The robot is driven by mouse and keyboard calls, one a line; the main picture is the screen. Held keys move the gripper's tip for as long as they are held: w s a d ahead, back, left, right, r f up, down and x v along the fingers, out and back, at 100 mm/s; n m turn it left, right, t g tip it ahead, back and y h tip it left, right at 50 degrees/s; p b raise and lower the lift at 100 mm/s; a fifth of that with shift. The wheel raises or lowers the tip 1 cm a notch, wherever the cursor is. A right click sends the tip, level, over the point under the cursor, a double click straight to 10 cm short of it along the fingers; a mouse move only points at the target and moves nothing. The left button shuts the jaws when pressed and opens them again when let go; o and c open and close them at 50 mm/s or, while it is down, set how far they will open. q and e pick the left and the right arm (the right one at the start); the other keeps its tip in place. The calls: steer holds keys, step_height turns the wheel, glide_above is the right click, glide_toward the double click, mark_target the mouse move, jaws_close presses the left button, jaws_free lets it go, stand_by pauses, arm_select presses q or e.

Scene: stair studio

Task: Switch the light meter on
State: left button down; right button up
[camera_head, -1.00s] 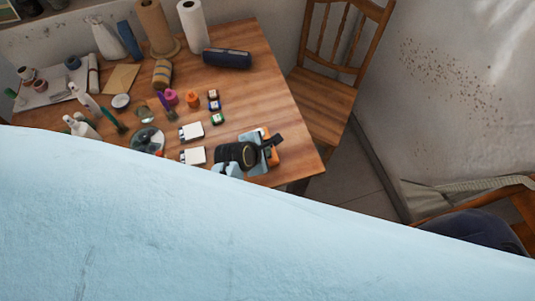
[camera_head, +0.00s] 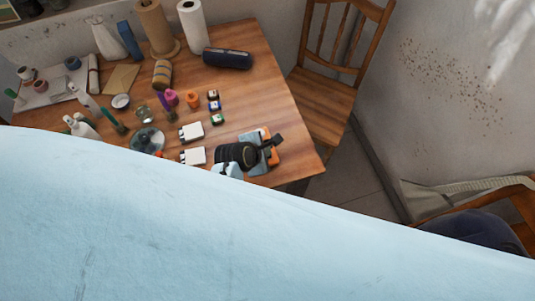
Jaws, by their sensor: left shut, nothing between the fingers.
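My left gripper (camera_head: 274,142) is at the right front of the wooden table, with its dark wrist (camera_head: 236,153) reaching in from the left. Its fingers are shut and empty. They are over or against an orange object (camera_head: 274,157) that is largely hidden by the gripper. A blue-grey flat piece (camera_head: 258,166) shows beside and below it. The orange object may be the light meter, but its switch and face cannot be made out. I cannot tell whether the fingertips touch it. My right gripper is not in view.
A large pale blue surface fills the lower picture and hides the table's front. A wooden chair (camera_head: 322,100) stands at the right. The table's right strip is clear.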

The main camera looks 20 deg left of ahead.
arm_select(q)
steer(key=shift+f, duration=0.1)
stand_by(0.5)
steer(key=shift+f, duration=0.5)
stand_by(0.3)
steer(key=shift+r+p, duration=0.6)
steer(key=shift+p, duration=0.2)
